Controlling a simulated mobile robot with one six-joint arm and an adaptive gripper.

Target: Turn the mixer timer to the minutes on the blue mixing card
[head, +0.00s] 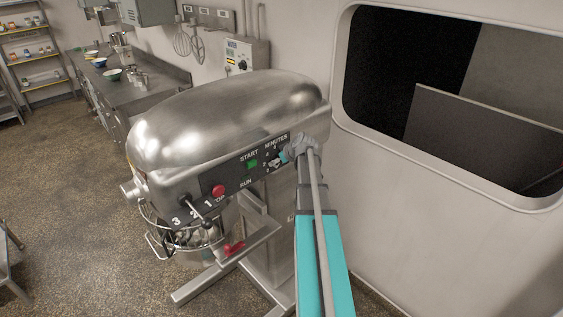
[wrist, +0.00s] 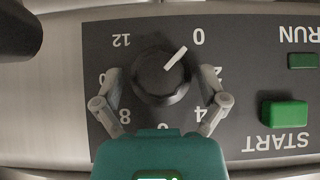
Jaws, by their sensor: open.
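The mixer timer is a round black knob (wrist: 161,78) with a white pointer, set in a dark panel with numbers around it. In the wrist view the panel is upside down, and the pointer aims up and right at the 0. My gripper (wrist: 160,84) is open, with one finger on each side of the knob; I cannot tell whether they touch it. The fingers and gripper body partly cover the 10, 2 and 6. In the head view my gripper (head: 284,156) is at the mixer's (head: 215,115) panel and hides most of the knob. I cannot make out the blue mixing card.
A green START button (wrist: 284,114) sits beside the dial. The panel also has a red stop button (head: 218,190), and a black speed lever (head: 200,213) is at its left end. A wall with a window opening (head: 345,80) stands close on the right. Open floor (head: 70,220) lies left.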

